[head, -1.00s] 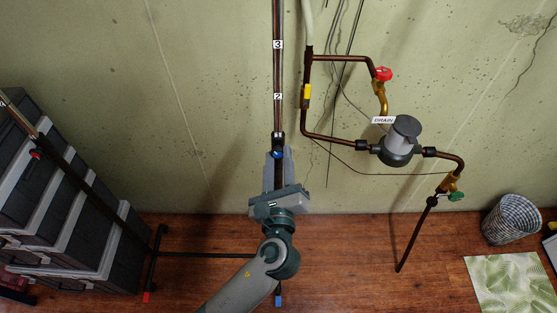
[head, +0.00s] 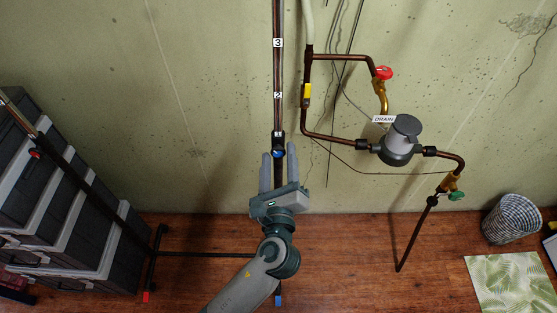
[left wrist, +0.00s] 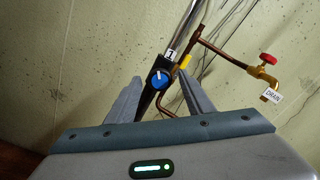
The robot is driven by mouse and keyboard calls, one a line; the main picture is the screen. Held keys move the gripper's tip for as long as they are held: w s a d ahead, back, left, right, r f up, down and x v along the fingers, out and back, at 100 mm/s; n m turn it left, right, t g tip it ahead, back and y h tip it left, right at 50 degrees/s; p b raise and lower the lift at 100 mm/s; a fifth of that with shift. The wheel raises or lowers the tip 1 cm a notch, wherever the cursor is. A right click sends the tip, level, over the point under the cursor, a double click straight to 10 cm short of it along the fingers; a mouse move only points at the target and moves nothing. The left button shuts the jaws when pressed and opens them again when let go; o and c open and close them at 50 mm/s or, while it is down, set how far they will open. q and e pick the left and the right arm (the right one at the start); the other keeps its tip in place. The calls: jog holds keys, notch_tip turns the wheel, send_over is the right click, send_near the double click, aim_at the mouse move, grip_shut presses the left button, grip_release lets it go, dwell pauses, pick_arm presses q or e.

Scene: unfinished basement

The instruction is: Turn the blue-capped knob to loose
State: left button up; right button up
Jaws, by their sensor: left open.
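The blue-capped knob (head: 279,153) sits in a black clamp on the upright pole, just under the label 1. In the left wrist view the blue cap (left wrist: 159,80) faces me, with a white mark near its top. My left gripper (head: 286,156) is open, its two grey fingers pointing up at the wall. The fingertips lie to the left and right of the knob in both views. In the left wrist view the gap (left wrist: 160,77) frames the knob; I cannot tell if the fingers touch it. My right gripper is not in view.
Copper pipes with a red valve (head: 384,73), a grey meter (head: 400,140) and a green valve (head: 456,196) are on the wall to the right. Dark drawers (head: 75,205) stand at left. A wicker basket (head: 512,219) and a leafy mat (head: 508,284) are at right.

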pick_arm(q)
jog(key=s+b, duration=0.5)
jog(key=s, duration=1.2)
jog(key=shift+s, duration=0.2)
